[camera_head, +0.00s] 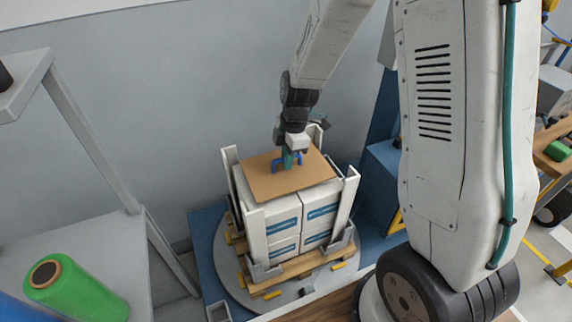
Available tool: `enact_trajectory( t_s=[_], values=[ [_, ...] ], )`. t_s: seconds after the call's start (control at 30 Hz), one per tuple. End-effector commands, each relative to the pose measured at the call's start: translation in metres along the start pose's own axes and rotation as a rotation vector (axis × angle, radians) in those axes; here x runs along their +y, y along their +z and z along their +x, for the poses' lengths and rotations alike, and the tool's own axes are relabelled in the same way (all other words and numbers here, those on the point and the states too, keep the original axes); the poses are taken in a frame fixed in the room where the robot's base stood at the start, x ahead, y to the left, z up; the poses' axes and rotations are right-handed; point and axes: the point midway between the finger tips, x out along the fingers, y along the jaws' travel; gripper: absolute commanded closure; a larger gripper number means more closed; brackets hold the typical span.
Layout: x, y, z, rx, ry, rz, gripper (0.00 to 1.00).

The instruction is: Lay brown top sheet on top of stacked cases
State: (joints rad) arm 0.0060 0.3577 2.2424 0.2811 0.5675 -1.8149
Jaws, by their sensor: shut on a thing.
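The brown top sheet (262,186) lies roughly level over the top of the stacked cases (283,224). Whether it rests on them or hangs just above cannot be told. The cases are white with blue bands, stacked on a wooden pallet (291,269). White corner posts (351,199) stand around the stack and rise past the sheet's corners. My gripper (287,164) points down at the middle of the sheet, shut on a blue-and-green part (276,166) at its top. The exact grip is small and partly hidden.
The pallet stands on a round grey turntable (226,262) on a blue base. A grey rack at left holds a green roll (68,287). A grey wall is close behind. A blue cabinet (382,180) stands right of the stack, near my arm.

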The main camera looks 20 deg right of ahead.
Motion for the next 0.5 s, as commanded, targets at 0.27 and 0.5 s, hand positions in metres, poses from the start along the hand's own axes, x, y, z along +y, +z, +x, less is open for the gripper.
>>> enact_trajectory(
  t_s=[0.27, 0.5],
  values=[
    [0.0, 0.004, 0.025, 0.0, 0.0, 0.0, 1.0],
    [0.0, 0.004, 0.027, 0.0, -0.001, -0.001, 1.0]
  ],
)
